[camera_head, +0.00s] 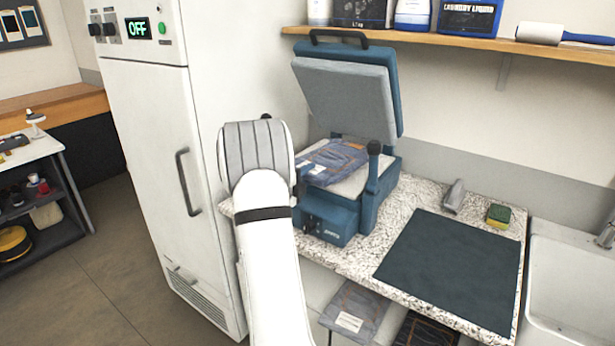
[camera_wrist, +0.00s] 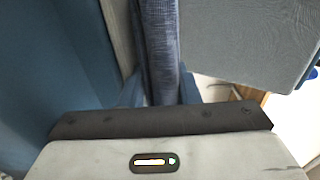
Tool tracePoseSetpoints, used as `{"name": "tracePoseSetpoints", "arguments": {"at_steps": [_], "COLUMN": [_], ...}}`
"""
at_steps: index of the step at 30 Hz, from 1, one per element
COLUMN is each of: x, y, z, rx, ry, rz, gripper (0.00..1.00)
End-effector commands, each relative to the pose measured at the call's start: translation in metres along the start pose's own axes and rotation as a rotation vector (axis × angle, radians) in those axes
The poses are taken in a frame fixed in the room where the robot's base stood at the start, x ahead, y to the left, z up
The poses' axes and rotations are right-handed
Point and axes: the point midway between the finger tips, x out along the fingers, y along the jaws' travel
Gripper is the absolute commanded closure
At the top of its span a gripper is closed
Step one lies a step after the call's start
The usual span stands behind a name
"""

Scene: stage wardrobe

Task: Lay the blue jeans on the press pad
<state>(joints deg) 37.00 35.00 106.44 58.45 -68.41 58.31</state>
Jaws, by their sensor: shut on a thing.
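The blue jeans (camera_head: 333,160) are folded and lie over the light press pad (camera_head: 352,184) of the open blue press. A bare strip of pad shows at the front right. In the wrist view a strip of the denim (camera_wrist: 160,45) runs down to my gripper (camera_wrist: 160,118). My gripper is shut on the jeans at the pad's left side. In the head view my arm hides the gripper and the left end of the jeans. I cannot tell whether the jeans rest fully on the pad.
The press lid (camera_head: 345,100) stands raised above the pad. A tall white cabinet (camera_head: 150,130) stands close on the left. A dark mat (camera_head: 450,268), a grey object (camera_head: 454,197) and a sponge (camera_head: 498,216) lie on the counter. A shelf (camera_head: 470,40) runs above.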

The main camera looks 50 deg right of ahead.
Motion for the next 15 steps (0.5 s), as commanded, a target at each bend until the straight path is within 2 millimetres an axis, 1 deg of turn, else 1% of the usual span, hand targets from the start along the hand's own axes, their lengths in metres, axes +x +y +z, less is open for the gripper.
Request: {"name": "tracePoseSetpoints", "arguments": {"at_steps": [1,15], "x": [-0.0021,-0.0022], "y": [0.0157,0.0217], "z": [-0.0024,-0.0026], "rx": [-0.013,-0.013], "ry": [0.001,0.002], "rz": [0.025,0.025], "gripper": [1.00,1.00]}}
